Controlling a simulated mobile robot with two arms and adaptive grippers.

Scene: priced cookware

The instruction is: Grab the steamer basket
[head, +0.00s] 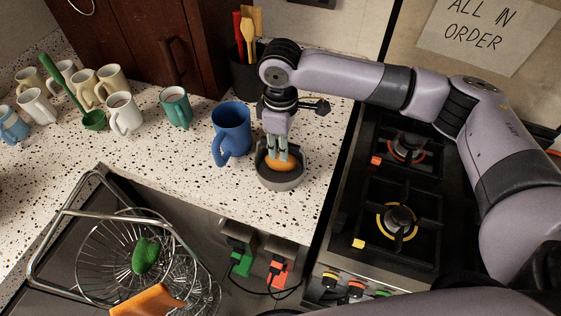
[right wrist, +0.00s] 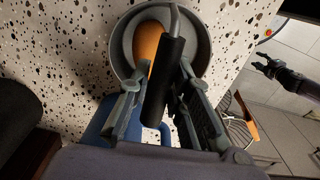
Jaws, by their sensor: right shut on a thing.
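The steamer basket (head: 280,184) is a round grey bowl-shaped piece on the speckled counter, near its right end. An orange rounded thing (right wrist: 149,40) lies inside it. A black grip (right wrist: 164,82) on a bent metal rod stands over the basket. My right gripper (head: 277,151) points down over the basket and is shut on this black grip, which shows between its fingers in the right wrist view (right wrist: 158,76). Whether the basket touches the counter is hard to tell. A dark gripper (right wrist: 284,76), likely my left one, shows small at the right wrist view's right edge.
A blue mug (head: 232,124) stands close left of the basket. Several mugs and a green ladle (head: 93,120) stand further left. A utensil holder (head: 243,78) is behind. The stove (head: 400,185) is right; a wire rack (head: 75,213) is front left.

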